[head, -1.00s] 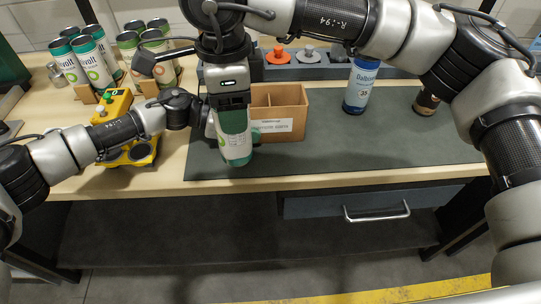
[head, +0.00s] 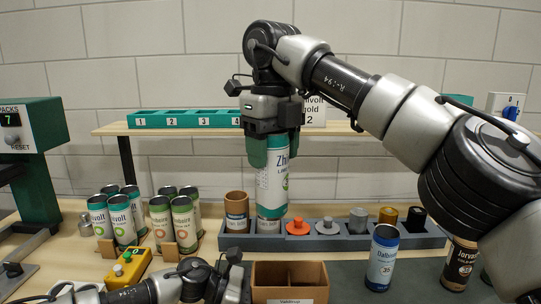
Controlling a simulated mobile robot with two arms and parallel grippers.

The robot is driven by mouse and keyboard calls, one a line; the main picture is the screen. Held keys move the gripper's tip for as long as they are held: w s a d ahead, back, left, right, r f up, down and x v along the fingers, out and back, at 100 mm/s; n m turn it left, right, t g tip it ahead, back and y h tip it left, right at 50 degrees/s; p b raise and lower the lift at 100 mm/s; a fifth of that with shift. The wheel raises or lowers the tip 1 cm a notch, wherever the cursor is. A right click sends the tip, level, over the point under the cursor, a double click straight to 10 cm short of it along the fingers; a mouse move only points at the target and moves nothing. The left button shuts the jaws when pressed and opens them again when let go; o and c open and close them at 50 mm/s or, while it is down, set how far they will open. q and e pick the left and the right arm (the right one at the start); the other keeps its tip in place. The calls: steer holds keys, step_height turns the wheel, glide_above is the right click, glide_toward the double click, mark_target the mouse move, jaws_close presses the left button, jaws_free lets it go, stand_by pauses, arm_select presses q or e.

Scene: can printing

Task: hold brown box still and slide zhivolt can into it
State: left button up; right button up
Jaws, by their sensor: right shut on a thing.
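My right gripper (head: 275,150) is shut on a white and teal can (head: 272,188) marked "Zhi...", gripping it near the top from above. The can is upright, beyond the brown box, with its base at the grey rack; I cannot tell whether it touches the rack. The open-topped brown box (head: 290,292), with a divider inside and a white label on its front, stands at the bottom centre, cut off by the picture edge. My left gripper (head: 232,284) is beside the box's left wall; its fingers are too unclear to judge.
The grey rack (head: 400,241) holds a brown cylinder (head: 236,212), an orange piece (head: 298,227) and others. A blue can (head: 382,258) and a dark brown can (head: 459,264) stand at right. Several cans (head: 122,220) stand at left behind a yellow device (head: 128,269). A shelf (head: 180,128) crosses behind.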

mark_target(273, 214)
steer(key=shift+m, duration=0.8)
steer(key=f, duration=0.7)
steer(key=shift+s+f, duration=0.2)
steer(key=shift+f, duration=0.15)
steer(key=shift+f, duration=1.85)
steer(key=shift+f, duration=0.2)
step_height(273, 214, down, 7)
steer(key=shift+f, duration=0.2)
stand_by(0.7)
steer(key=o, duration=1)
